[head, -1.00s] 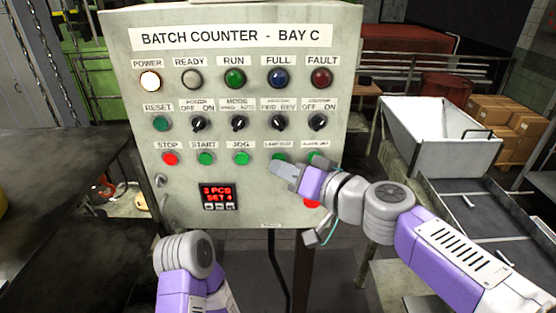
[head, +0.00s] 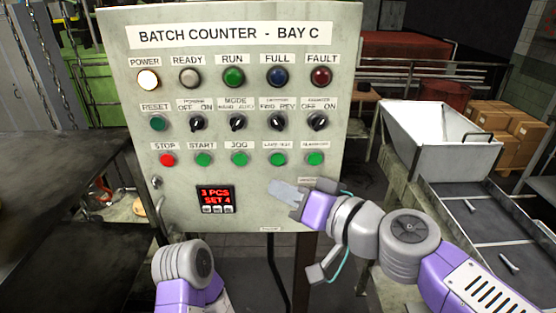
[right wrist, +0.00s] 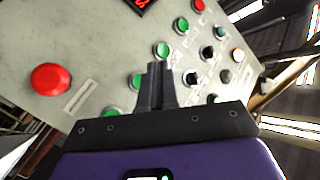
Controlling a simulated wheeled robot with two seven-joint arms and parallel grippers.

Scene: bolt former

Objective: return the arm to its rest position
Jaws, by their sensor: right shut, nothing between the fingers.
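My right gripper (head: 272,187) is in front of the lower right of the control panel (head: 255,205), below the row of push buttons. In the right wrist view its fingers (right wrist: 155,68) are together, with nothing between them. I cannot tell its exact distance from the panel. My left arm (head: 185,272) shows at the bottom left of the head view, but its gripper is not visible.
The panel has a lit white POWER lamp (head: 148,79) and a red display (head: 215,198) reading "3 PCS SET 4". A large red button (right wrist: 50,78) shows in the right wrist view. A white hopper (head: 440,140) stands at the right, a dark table (head: 60,170) at the left.

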